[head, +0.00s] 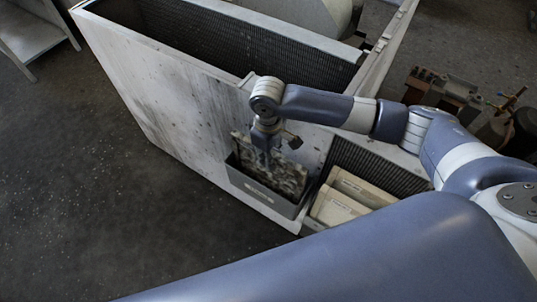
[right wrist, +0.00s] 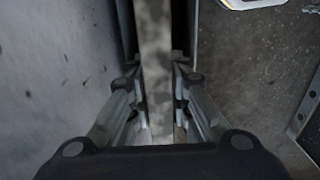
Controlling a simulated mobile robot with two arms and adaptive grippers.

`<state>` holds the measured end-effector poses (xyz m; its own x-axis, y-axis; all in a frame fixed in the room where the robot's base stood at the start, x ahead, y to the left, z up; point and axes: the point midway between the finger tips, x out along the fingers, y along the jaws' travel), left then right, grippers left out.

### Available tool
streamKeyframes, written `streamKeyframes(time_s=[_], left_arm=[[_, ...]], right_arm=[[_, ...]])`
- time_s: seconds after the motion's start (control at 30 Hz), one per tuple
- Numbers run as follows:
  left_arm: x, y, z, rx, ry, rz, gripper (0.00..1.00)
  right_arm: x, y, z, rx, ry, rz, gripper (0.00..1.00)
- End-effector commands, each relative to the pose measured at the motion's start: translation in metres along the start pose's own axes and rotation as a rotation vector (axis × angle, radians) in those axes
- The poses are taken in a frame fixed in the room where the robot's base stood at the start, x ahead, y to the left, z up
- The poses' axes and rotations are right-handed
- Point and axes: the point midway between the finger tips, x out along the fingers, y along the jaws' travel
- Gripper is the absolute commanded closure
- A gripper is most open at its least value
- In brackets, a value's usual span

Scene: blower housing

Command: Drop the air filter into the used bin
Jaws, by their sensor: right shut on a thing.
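The air filter (head: 287,178) is a dirty, grey-mottled flat panel. In the head view it stands upright, slightly tilted, with its lower part hidden behind the front wall of the grey used bin (head: 263,196). The bin has a pale label and stands against the housing's white side panel. My right gripper (head: 266,152) reaches down over the bin and is shut on the filter's upper part. In the right wrist view the filter (right wrist: 155,40) shows edge-on between the two fingers (right wrist: 158,80). Whether the filter touches the bin floor is hidden. My left gripper is not in view.
The white blower housing (head: 165,95) stands open at the top behind the bin. A second bin with pale, clean filters (head: 338,208) is just right of the used bin. Metal parts (head: 445,90) lie farther right. The dark floor (head: 90,200) at left is clear.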

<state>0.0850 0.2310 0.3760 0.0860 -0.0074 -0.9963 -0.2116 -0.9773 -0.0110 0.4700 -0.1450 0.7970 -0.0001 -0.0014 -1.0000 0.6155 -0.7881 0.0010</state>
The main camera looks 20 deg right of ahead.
Motion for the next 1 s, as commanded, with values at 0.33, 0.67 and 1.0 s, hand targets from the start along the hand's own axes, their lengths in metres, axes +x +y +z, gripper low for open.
streamKeyframes(time_s=[0.33,0.67,1.0], left_arm=[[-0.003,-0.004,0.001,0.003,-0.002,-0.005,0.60],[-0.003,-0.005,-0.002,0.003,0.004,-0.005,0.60],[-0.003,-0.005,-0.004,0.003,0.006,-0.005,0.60]], right_arm=[[0.007,-0.001,0.000,0.000,-0.001,-0.001,1.00],[0.012,0.000,0.000,-0.001,0.000,0.000,0.62],[0.011,0.000,0.000,0.000,0.000,0.000,0.62]])
